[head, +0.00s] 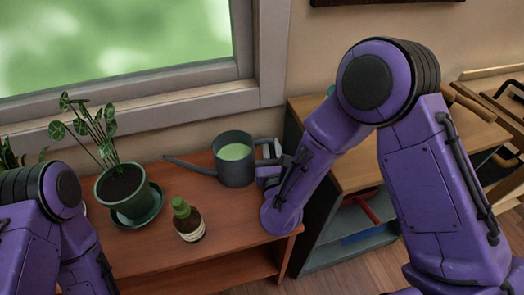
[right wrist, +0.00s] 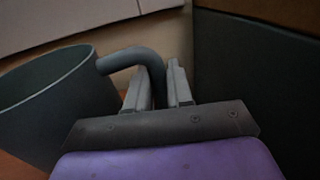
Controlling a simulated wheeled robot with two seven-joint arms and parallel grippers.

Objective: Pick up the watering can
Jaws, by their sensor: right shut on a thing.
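The watering can (head: 231,165) is dark grey with a pale green inside. It stands upright on the wooden table (head: 150,254), its spout pointing left. My right gripper (head: 271,160) is at its right side, at the handle. In the right wrist view the can (right wrist: 50,105) is at the left, and its curved handle (right wrist: 135,58) runs between the fingers of my right gripper (right wrist: 161,88), which are shut on it. Whether the can's base touches the table is hard to tell. Of my left arm only links show at the lower left; its gripper is out of view.
A potted plant (head: 122,189) on a green saucer (head: 140,218) stands left of the can. A brown bottle with a green cap (head: 187,219) stands in front. A dark shelf with a wooden top (head: 350,160) is right of the table. The window wall is close behind.

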